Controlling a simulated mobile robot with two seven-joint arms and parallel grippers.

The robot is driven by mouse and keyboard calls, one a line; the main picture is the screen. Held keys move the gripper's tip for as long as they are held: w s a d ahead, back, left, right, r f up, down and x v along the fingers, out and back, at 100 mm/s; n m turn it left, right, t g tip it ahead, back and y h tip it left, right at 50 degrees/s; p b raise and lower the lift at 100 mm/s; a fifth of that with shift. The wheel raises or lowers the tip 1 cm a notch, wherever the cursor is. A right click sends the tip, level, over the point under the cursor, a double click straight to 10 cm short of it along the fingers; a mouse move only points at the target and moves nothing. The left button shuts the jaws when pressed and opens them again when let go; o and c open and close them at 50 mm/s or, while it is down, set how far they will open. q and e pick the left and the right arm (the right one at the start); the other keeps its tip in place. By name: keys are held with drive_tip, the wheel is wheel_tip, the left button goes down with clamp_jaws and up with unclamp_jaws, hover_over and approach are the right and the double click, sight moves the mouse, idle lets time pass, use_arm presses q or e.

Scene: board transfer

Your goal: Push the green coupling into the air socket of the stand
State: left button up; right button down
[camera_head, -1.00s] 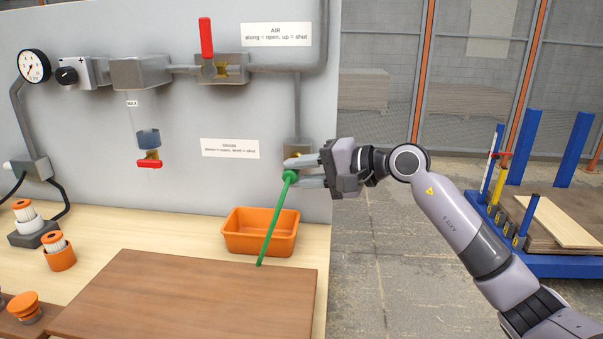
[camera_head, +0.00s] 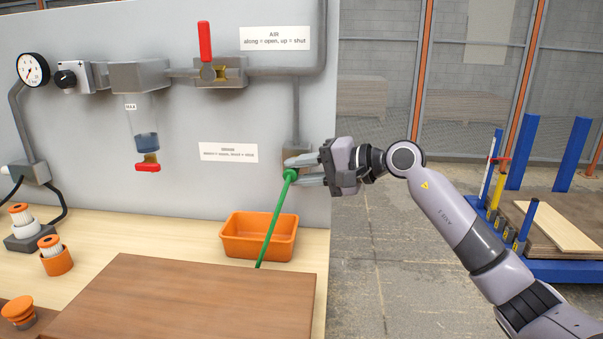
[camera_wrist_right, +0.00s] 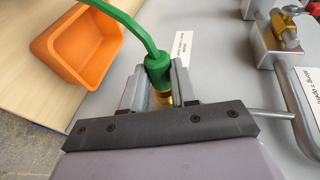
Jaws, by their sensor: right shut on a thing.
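The green coupling (camera_wrist_right: 157,68) sits between the two fingers of my right gripper (camera_head: 300,170), which is shut on it. Its brass end (camera_wrist_right: 163,98) shows between the fingers in the right wrist view. In the head view the coupling (camera_head: 290,175) is just below the grey block of the air socket (camera_head: 297,152) on the stand's panel. The fingers partly cover this block, and I cannot tell whether the coupling touches or enters the socket. A green hose (camera_head: 275,222) runs down from the coupling. My left gripper is not in view.
An orange bin (camera_head: 258,248) stands on the bench below the coupling, with a brown board (camera_head: 185,300) in front. A red-handled valve (camera_head: 205,42) and grey pipe are above. A clear bowl (camera_head: 145,120) and gauge (camera_head: 33,68) are to the left.

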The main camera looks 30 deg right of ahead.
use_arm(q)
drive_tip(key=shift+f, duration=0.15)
use_arm(e)
drive_tip(key=shift+w+d, duration=0.25)
drive_tip(key=shift+w, duration=0.05)
drive_tip(key=c, duration=0.8)
unclamp_jaws()
use_arm(q)
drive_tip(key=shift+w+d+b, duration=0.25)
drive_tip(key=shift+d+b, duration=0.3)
drive_tip(key=shift+b, duration=0.5)
use_arm(e)
drive_tip(key=v, duration=0.7)
drive_tip(key=shift+s, duration=0.1)
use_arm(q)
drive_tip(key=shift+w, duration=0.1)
